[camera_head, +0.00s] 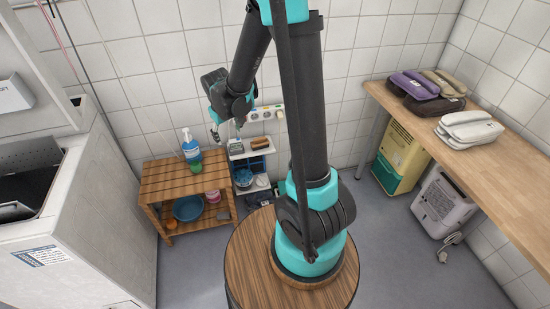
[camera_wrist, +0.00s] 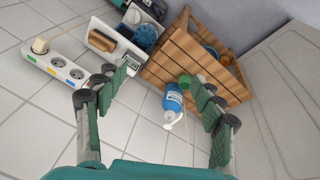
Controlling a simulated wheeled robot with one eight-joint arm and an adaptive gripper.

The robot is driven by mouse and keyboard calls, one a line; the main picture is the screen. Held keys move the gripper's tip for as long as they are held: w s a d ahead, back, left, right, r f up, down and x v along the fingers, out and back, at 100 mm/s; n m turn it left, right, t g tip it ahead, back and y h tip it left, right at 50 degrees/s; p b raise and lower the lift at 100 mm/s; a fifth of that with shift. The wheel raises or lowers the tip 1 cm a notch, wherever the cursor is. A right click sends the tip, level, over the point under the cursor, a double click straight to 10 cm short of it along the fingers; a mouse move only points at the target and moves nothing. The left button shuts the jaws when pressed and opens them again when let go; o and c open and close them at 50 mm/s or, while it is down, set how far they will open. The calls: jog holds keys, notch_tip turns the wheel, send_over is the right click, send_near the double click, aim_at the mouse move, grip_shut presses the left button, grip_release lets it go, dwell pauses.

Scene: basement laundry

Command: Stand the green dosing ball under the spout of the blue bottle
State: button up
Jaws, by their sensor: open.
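The blue bottle (camera_head: 191,150) with a white pump spout stands on the slatted wooden stand (camera_head: 158,180). It also shows in the wrist view (camera_wrist: 173,101), with its pump toward the camera. The green dosing ball (camera_head: 196,167) sits on the stand close to the bottle's base, on the near side in the head view. The wrist view shows it (camera_wrist: 185,81) beside the bottle's lower end, partly beside the right finger. Whether ball and bottle touch is unclear. My gripper (camera_wrist: 158,78) is open with nothing between its fingers; in the head view (camera_head: 226,133) it is up and right of the bottle.
A blue basin (camera_head: 188,208) and a pink-white tub (camera_head: 213,196) are on the stand's lower shelf. A small shelf unit (camera_head: 240,153) with a brush stands to its right, below a wall socket strip (camera_head: 262,114). A white machine (camera_head: 75,220) stands left.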

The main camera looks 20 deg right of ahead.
jog(key=s+d+m, duration=0.1)
jog(key=s+d, duration=0.3)
jog(key=s, duration=0.2)
jog(key=s+d+r+m, duration=0.1)
jog(key=s+d+m, duration=0.1)
jog(key=s, duration=0.5)
jog(key=s+d+r+m+t, duration=0.1)
jog(key=s+d, duration=0.4)
jog(key=s, duration=0.2)
jog(key=shift+d+r+m+y, duration=0.25)
jog(key=shift+d+m+y, duration=0.05)
jog(key=shift+d, duration=0.05)
jog(key=shift+c, duration=0.5)
